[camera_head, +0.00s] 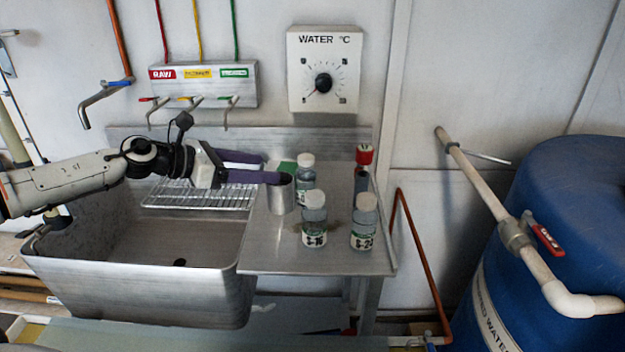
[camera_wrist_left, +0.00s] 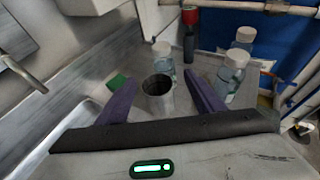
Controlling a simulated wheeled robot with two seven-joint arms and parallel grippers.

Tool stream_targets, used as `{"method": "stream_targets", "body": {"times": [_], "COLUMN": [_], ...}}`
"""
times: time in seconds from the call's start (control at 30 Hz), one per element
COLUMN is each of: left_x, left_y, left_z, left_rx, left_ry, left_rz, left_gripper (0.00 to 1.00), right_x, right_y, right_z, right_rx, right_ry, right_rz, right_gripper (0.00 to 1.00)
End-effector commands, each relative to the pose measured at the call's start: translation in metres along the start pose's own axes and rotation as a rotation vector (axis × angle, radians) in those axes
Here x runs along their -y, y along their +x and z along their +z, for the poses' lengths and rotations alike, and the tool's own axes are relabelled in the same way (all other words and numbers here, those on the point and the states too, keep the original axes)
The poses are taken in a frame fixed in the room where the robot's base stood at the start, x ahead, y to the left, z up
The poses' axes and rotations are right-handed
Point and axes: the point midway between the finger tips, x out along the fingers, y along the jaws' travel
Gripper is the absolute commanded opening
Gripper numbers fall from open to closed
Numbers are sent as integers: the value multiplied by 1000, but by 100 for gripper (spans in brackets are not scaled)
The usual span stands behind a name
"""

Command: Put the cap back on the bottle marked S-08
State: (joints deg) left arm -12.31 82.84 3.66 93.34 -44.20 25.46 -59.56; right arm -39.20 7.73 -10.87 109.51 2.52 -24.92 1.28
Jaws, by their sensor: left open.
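My left gripper (camera_head: 272,169) is open over the left part of the steel counter, its purple fingers pointing right. A metal cup (camera_head: 282,196) stands at its fingertips; in the left wrist view the cup (camera_wrist_left: 158,98) appears between the fingers. Three white-capped bottles stand upright to the right: a back bottle (camera_head: 303,187) with no readable mark, one marked S-16 (camera_head: 314,228), and one that seems marked S-29 (camera_head: 364,230). I cannot read S-08 on any bottle, and I see no loose cap. My right gripper is out of view.
A sink (camera_head: 150,285) with a wire rack (camera_head: 190,196) is left. The counter's front (camera_head: 275,255) is clear. A blue barrel (camera_head: 560,220) stands right.

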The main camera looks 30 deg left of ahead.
Motion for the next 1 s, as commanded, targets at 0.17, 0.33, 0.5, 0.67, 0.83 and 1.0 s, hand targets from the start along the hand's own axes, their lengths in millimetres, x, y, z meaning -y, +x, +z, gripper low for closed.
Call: {"method": "stream_targets", "body": {"times": [0.17,0.33,0.5,0.67,0.83,1.0], "left_x": [0,-2,-2,0,0,1], "left_y": [0,4,13,23,38,49], "left_z": [0,0,0,2,2,1], "left_rx": [2,6,8,7,7,3], "left_ry": [-3,-5,-8,-4,-9,-5], "left_rz": [1,4,5,2,2,1], "left_gripper": [62,62,62,62,62,62], "right_x": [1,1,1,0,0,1], "right_y": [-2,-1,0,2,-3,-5], "right_z": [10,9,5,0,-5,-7], "right_rx": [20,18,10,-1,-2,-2], "right_ry": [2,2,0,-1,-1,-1], "right_rz": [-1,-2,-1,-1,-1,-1], "right_gripper": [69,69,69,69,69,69]}}
